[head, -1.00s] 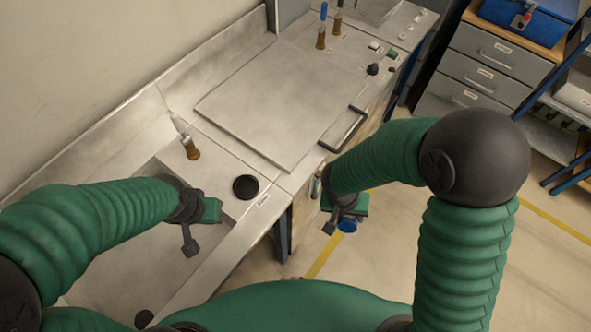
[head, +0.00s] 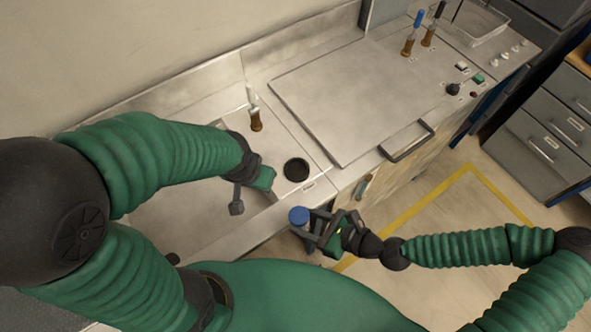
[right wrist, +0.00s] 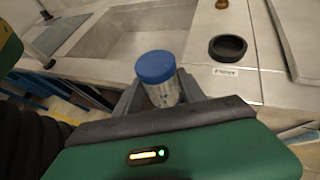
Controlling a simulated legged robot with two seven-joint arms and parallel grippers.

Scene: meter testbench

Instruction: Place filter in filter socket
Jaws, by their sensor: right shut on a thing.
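The filter (head: 299,216) has a blue cap, and in the right wrist view its clear body (right wrist: 159,80) shows below the cap. My right gripper (head: 312,223) is shut on it and holds it upright in front of the bench's front edge. The filter socket (head: 296,169) looks to be the round black-rimmed opening in the bench top; it also shows in the right wrist view (right wrist: 227,48). The filter is apart from it, on the near side. My left gripper (head: 238,205) hangs over the sink side, left of the socket; its fingers are too unclear to judge.
A sink basin (head: 165,212) lies left of the socket. A brown-based tap (head: 256,122) stands behind it. Open floor lies in front of the bench.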

